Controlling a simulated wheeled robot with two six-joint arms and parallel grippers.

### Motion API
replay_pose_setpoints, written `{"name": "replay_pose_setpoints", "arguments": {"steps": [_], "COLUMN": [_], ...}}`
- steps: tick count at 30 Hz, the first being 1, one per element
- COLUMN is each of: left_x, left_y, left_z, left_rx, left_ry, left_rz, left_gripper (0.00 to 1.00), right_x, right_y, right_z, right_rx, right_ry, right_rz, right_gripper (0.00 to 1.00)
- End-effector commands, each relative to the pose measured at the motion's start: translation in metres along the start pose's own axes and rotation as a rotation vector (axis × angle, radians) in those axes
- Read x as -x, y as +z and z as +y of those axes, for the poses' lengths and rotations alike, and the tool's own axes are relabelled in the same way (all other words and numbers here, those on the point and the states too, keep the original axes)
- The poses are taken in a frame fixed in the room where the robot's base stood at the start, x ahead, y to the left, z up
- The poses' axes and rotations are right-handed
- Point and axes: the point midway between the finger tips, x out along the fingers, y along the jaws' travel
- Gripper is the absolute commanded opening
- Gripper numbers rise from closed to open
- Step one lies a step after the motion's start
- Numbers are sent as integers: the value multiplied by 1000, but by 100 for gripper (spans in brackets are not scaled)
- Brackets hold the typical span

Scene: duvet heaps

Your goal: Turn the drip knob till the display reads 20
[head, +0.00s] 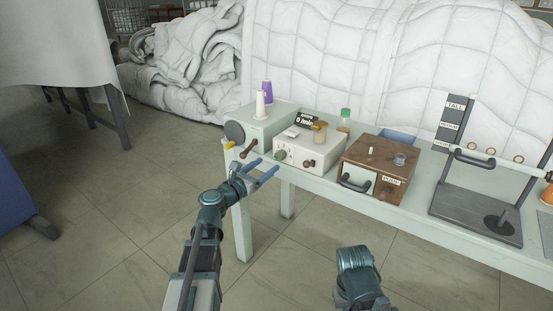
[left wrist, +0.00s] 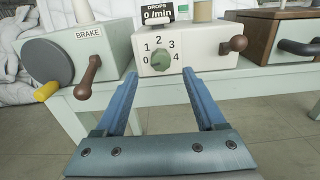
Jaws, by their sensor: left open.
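The drip box (head: 306,150) is a cream box on the table, with a small black display (head: 306,120) on top. In the left wrist view the display (left wrist: 158,14) reads 0 /min under the word DROPS. The green drip knob (left wrist: 160,61) sits on the front face inside a dial numbered 0 to 4; it also shows in the head view (head: 280,155). My left gripper (head: 268,165) is open and empty, in front of the box and apart from the knob. In the left wrist view its blue fingers (left wrist: 160,75) frame the knob from below.
A brake box (head: 262,127) with a brown lever and yellow handle stands left of the drip box. A wooden drawer box (head: 375,165) stands right. A brown knob (left wrist: 234,44) sticks out from the drip box's right. Part of my right arm shows low in the head view.

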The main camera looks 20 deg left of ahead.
Motion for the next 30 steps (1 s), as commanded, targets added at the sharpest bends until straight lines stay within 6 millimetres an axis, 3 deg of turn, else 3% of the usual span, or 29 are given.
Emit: {"name": "replay_pose_setpoints", "arguments": {"steps": [3,10,25,30], "left_x": [-27,-57,-67,-67], "left_y": [0,0,0,0], "left_z": [1,1,0,0], "left_rx": [-1,-1,-1,-1], "left_ry": [-2,0,1,1], "left_rz": [0,0,0,0], "left_gripper": [72,72,72,41], "right_x": [0,0,0,0], "right_y": [0,0,0,0], "right_z": [0,0,0,0], "right_rx": [0,0,0,0], "right_ry": [0,0,0,0], "right_rz": [0,0,0,0], "right_gripper": [0,0,0,0]}}
